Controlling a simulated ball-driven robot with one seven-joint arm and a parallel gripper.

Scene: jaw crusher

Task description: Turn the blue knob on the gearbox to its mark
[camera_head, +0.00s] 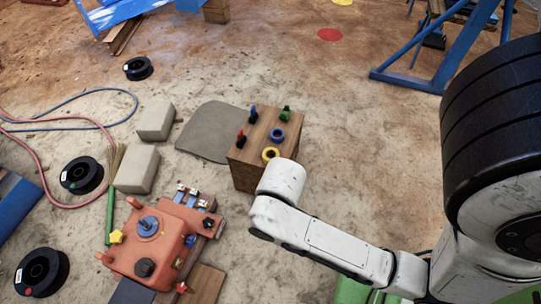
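The orange gearbox (186,222) sits on the dusty ground at the lower left. The blue knob (148,226) is on its top face, a round blue disc with a raised middle. I cannot make out the mark or which way the knob points. A yellow knob (116,236) sits at the gearbox's left side and a black knob (145,267) at its front. My white arm reaches in from the right and ends in view near the wooden box, right of the gearbox. My gripper is not visible, and nothing of mine is seen touching the knob.
A wooden box (245,178) with coloured handles and rings stands right of the gearbox, partly behind my arm. Pale blocks (137,168) and black spools (82,175) lie to the left. A green rod (110,215) lies beside the gearbox. A blue frame (455,60) stands back right.

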